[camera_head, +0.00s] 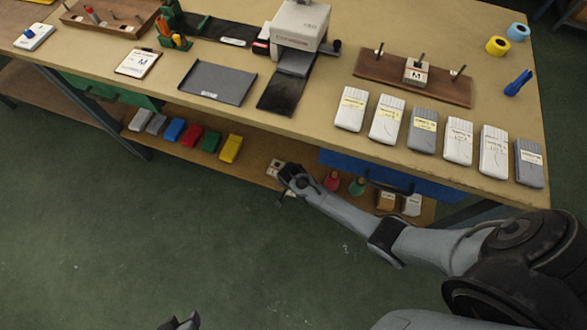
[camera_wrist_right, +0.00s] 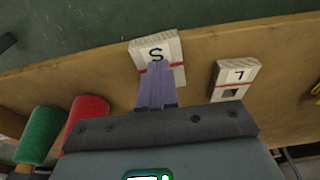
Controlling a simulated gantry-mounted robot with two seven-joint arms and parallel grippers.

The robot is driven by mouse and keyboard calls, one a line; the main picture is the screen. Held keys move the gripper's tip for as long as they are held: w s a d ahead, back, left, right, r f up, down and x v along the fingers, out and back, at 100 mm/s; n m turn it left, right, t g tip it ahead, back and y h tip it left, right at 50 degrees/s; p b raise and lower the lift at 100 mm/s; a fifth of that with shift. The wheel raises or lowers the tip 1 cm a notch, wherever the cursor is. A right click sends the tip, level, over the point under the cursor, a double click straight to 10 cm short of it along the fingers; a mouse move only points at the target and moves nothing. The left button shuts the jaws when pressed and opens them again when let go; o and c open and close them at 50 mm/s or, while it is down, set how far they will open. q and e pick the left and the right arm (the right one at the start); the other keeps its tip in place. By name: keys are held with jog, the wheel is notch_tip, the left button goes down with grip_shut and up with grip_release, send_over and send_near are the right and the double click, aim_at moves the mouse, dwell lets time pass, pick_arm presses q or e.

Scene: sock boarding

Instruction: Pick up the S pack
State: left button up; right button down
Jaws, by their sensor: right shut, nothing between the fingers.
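The S pack (camera_wrist_right: 172,46) is a pale block with a black S and a red line, on the wooden lower shelf. In the right wrist view my right gripper (camera_wrist_right: 157,88) is shut and empty, its fingers overlapping the pack's near part. I cannot tell whether they touch it. In the head view the right gripper (camera_head: 284,172) reaches the shelf's front edge. A pale block shows beside it there, but its letter is unreadable. A dark gripper tip, likely my left gripper (camera_head: 182,322), just enters at the bottom edge; its jaws are unclear.
A similar pale block with an L-like mark (camera_wrist_right: 236,78) lies beside the S pack. Yellow (camera_head: 230,149) and other coloured bundles lie further left on the shelf. The table (camera_head: 330,150) overhangs the shelf.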

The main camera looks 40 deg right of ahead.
jog(key=shift+s+a+r+p, duration=0.1)
jog(key=shift+s+r+p, duration=0.2)
jog(key=shift+s+p, duration=0.3)
jog(key=shift+s, duration=0.1)
jog(key=shift+a+r+p, duration=0.15)
jog(key=shift+a+p, duration=0.05)
jog(key=shift+p, duration=0.3)
pick_arm(q)
jog(key=p+v, duration=0.1)
jog(key=v, duration=0.1)
jog(key=w+p+v, duration=0.1)
jog(key=p+v, duration=0.1)
jog(key=v, duration=0.1)
jog(key=shift+a+r, duration=0.1)
jog(key=shift+r, duration=0.2)
jog(key=shift+o, duration=0.7)
jog(key=shift+w, duration=0.1)
jog(key=o, duration=0.5)
jog(key=shift+r, duration=0.1)
jog(key=o, duration=0.4)
jog(key=shift+o, duration=0.2)
pick_arm(e)
jog(key=s+a, duration=0.5)
jog(key=a, duration=0.4)
jog(key=shift+s+a, duration=0.2)
jog(key=shift+a, duration=0.15)
